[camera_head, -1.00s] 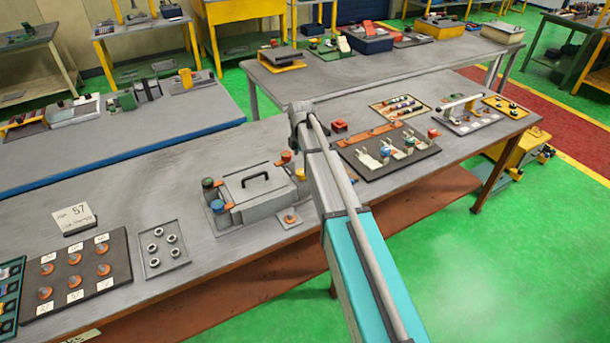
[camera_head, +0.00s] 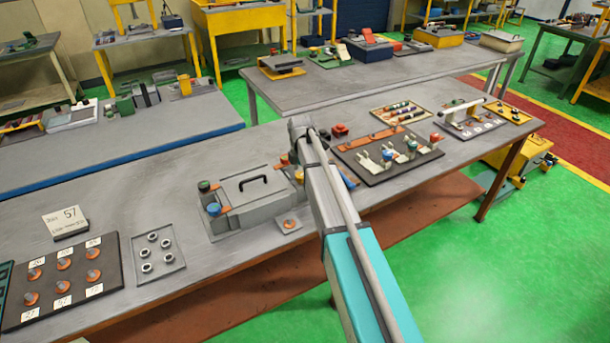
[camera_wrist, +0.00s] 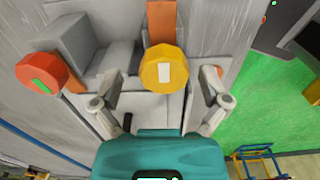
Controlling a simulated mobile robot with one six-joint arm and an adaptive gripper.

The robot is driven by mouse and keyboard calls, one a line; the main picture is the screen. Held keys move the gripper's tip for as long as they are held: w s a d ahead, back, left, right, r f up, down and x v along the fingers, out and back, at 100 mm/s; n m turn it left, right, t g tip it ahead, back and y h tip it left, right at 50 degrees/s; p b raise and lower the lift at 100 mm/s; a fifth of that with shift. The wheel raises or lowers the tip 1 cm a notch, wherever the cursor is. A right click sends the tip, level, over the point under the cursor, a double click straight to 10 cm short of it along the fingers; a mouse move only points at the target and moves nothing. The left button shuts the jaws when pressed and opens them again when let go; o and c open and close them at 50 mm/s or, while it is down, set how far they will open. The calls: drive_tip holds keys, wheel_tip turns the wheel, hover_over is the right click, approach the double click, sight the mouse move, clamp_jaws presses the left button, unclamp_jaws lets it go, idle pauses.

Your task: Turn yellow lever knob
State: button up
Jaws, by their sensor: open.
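The yellow knob (camera_wrist: 164,68), many-sided with a white mark on its face, sits at the end of an orange lever (camera_wrist: 161,22) in the wrist view. My gripper (camera_wrist: 161,76) is open, with one finger to the left of the knob and one to the right. Gaps show on both sides, so it is not clamped. In the head view a bit of the yellow knob (camera_head: 299,177) shows at the right of the grey box fixture (camera_head: 262,206), beside my arm. My arm hides my gripper there.
A red-orange knob (camera_wrist: 40,73) is left of the yellow one in the wrist view. Blue (camera_head: 214,209) and green (camera_head: 203,186) knobs stand at the fixture's left. A small plate with an orange button (camera_head: 289,223) lies in front. A dark board with parts (camera_head: 375,176) is to the right.

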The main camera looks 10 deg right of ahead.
drive_tip(key=c, duration=1)
drive_tip(key=shift+d, duration=0.2)
drive_tip(key=shift+c, duration=0.6)
drive_tip(key=shift+a, duration=0.1)
